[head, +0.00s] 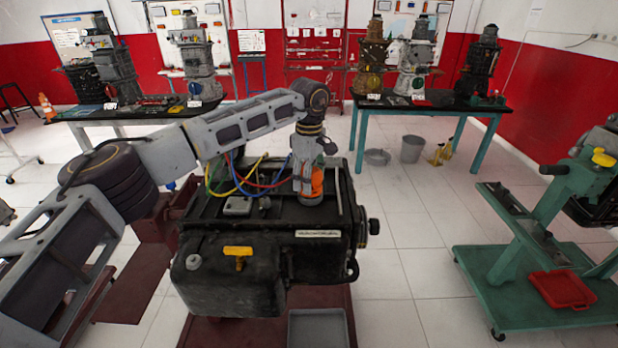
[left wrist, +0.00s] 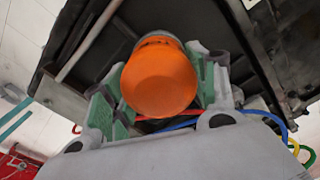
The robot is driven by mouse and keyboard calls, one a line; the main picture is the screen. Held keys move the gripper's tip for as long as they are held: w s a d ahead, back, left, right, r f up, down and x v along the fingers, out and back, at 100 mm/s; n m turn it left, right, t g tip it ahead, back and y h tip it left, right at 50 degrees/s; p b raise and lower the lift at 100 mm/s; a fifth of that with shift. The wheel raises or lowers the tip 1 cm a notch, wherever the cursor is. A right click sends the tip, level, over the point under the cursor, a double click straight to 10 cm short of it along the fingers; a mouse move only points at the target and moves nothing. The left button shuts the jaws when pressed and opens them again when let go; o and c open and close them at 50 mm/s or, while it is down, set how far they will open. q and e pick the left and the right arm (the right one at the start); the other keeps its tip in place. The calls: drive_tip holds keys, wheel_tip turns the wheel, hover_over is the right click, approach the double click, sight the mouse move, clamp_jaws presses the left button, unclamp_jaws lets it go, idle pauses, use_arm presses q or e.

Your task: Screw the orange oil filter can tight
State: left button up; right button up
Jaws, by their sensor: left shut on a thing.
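The orange oil filter can (head: 311,183) stands on top of the black engine (head: 270,262), near its back right. In the left wrist view the can (left wrist: 160,82) shows its round orange end, with a dark grey part behind it. My left gripper (head: 308,172) reaches down from above onto the can. In the left wrist view its green-padded fingers (left wrist: 158,95) sit on both sides of the can and are shut on it. The seat under the can is hidden. My right gripper is in neither view.
Red, blue and yellow cables (head: 238,180) loop beside the can. A yellow handle (head: 238,252) sits on the engine front. A green wheeled stand (head: 520,270) with a red tray (head: 562,289) is at right. Tables with engines stand behind. A grey bucket (head: 412,149) stands on the floor.

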use_arm(q)
drive_tip(key=shift+r+m, duration=0.1)
drive_tip(key=shift+m, duration=0.4)
drive_tip(key=o, duration=1)
drive_tip(key=shift+o, duration=0.2)
drive_tip(key=shift+r, duration=0.1)
wheel_tip(320, 180, up, 12)
drive_tip(key=shift+f, duration=0.15)
drive_tip(key=shift+f, duration=0.1)
idle(0.4)
